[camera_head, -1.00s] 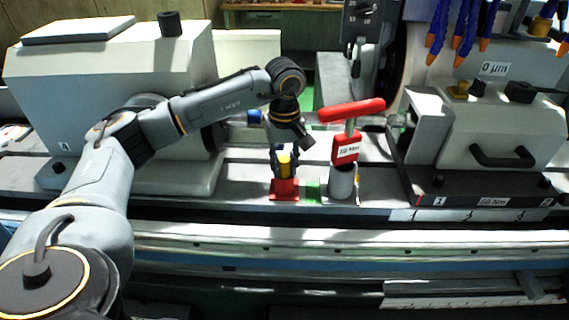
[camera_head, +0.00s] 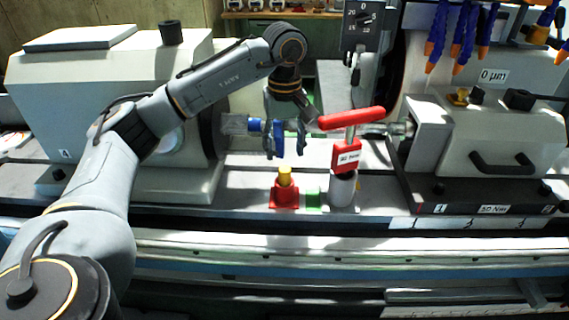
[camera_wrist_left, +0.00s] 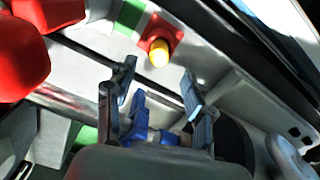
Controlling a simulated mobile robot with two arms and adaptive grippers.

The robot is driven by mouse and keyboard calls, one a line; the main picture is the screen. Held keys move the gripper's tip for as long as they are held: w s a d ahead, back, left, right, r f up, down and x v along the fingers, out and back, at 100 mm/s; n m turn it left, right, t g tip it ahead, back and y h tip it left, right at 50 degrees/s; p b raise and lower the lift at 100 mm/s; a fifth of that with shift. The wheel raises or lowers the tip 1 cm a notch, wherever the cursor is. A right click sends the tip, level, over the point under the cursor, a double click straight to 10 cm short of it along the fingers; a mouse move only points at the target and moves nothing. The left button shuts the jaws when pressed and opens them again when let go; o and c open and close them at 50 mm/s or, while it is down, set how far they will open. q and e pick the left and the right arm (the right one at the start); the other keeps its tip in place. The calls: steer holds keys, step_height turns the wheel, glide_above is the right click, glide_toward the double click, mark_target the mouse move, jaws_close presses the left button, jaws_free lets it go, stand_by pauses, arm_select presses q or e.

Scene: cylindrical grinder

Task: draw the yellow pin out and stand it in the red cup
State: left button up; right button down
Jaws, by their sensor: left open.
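The yellow pin (camera_head: 285,176) stands upright in the red cup (camera_head: 284,195) on the machine's front ledge. In the left wrist view the yellow pin (camera_wrist_left: 159,52) and the red cup (camera_wrist_left: 162,36) lie beyond my fingertips. My left gripper (camera_head: 286,154) is open and empty, above the pin and apart from it. Its fingers also show in the left wrist view (camera_wrist_left: 158,75). My right gripper is not in view.
A red-handled tool (camera_head: 350,118) stands in a grey cylinder (camera_head: 342,190) just right of the cup, close to my gripper. A green patch (camera_head: 313,198) lies between them. A blue part (camera_head: 254,125) sits behind my gripper. The ledge left of the cup is clear.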

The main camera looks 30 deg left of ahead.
arm_select(q)
step_height(320, 180, up, 4)
steer(key=shift+f, duration=0.1)
stand_by(0.7)
